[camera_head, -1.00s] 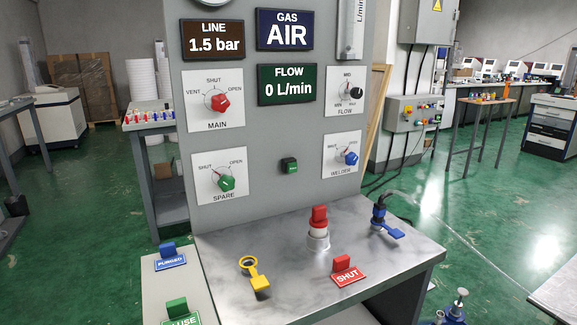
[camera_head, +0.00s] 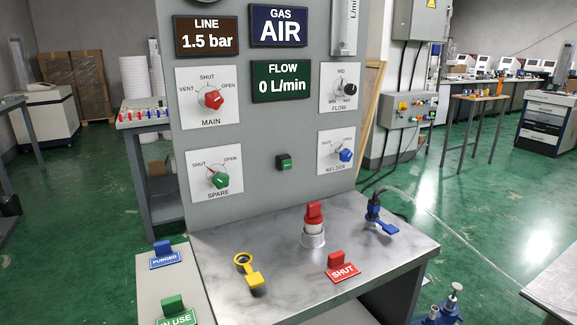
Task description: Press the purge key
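A small dark key with a green face (camera_head: 284,162) sits on the grey upright panel (camera_head: 262,190), low between the SPARE and WELDER dials. Its lettering is too small to read, so I cannot tell for certain that it is the purge key. Nothing touches it or covers it. My gripper is not in view. The LINE display (camera_head: 207,36) reads 1.5 bar, the GAS display (camera_head: 279,26) reads AIR, and the FLOW display (camera_head: 282,81) reads 0 L/min.
Around the key are the red MAIN knob (camera_head: 211,99), green SPARE knob (camera_head: 220,179), black FLOW knob (camera_head: 350,89) and blue WELDER knob (camera_head: 346,155).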

